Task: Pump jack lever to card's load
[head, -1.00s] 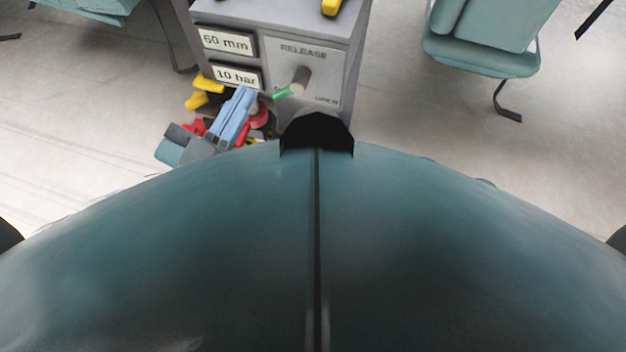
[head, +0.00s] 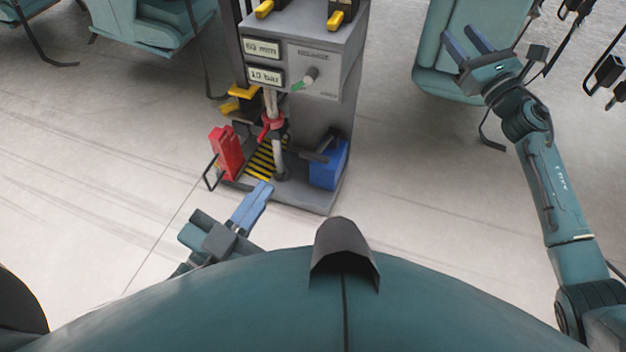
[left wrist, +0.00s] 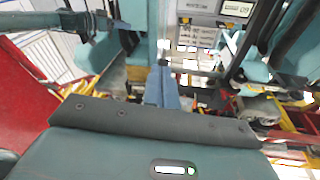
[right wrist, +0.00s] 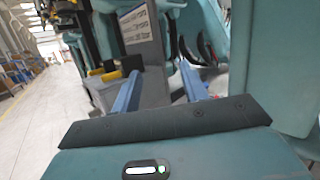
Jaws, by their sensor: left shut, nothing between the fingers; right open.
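The grey jack cabinet (head: 318,55) stands at the upper middle of the head view. It bears a "60 mm" card (head: 262,49), a "10 bar" card (head: 265,76) and a release knob with a green tip (head: 304,80). Below them a pale upright post with a red collar (head: 271,128) stands over a striped plate. I cannot clearly tell which part is the pump lever. My left gripper (head: 264,187) is shut and empty, just in front of the cabinet's base. My right gripper (head: 464,38) is open and empty, raised at the upper right, away from the cabinet.
A red block (head: 226,152) stands at the base's left and a blue box (head: 327,166) at its right. Yellow-handled parts (head: 337,19) sit on top. Teal seats (head: 158,28) stand behind on both sides. Pale floor is open at left and right.

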